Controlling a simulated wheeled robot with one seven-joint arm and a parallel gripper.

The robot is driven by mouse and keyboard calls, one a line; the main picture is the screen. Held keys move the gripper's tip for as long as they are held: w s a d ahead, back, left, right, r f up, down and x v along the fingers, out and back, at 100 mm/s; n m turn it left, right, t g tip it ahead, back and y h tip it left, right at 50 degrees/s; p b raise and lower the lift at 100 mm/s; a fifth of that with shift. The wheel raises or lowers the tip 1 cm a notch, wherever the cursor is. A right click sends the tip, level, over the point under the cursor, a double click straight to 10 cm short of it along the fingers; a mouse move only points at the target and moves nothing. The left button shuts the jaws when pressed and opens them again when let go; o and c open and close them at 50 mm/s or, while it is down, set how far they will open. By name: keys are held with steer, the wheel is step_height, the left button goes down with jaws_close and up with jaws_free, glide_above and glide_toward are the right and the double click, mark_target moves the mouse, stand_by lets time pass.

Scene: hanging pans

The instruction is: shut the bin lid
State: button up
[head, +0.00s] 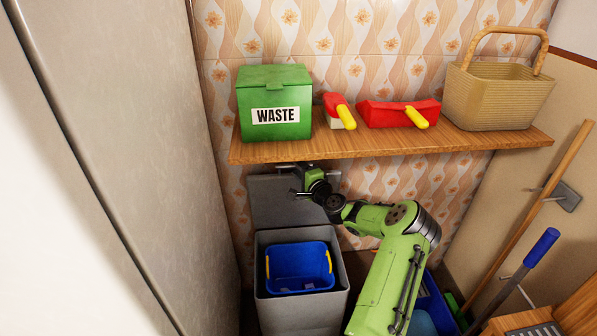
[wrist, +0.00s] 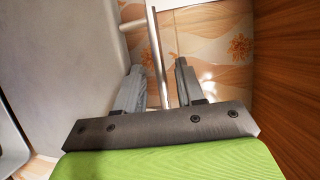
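The grey bin (head: 301,313) stands on the floor below the shelf, with a blue tub (head: 300,268) with yellow handles inside. Its grey lid (head: 272,213) stands raised, upright at the back of the bin against the wall. My gripper (head: 296,181) is in front of the lid's upper part, just below the shelf. In the wrist view my gripper (wrist: 157,76) has its two fingers apart, with a thin pale metal bar (wrist: 158,55) running between them. Whether the fingers touch the bar, and whether it belongs to the lid, I cannot tell.
A wooden shelf (head: 390,145) hangs close above my gripper, bearing a green WASTE box (head: 273,90), red brush and dustpan pieces (head: 385,113) and a basket (head: 497,97). A tall grey cabinet (head: 125,130) stands left. Broom handles (head: 535,215) lean at right.

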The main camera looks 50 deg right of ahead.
steer(key=shift+w, duration=0.25)
jaws_close()
steer(key=shift+a+f, duration=0.1)
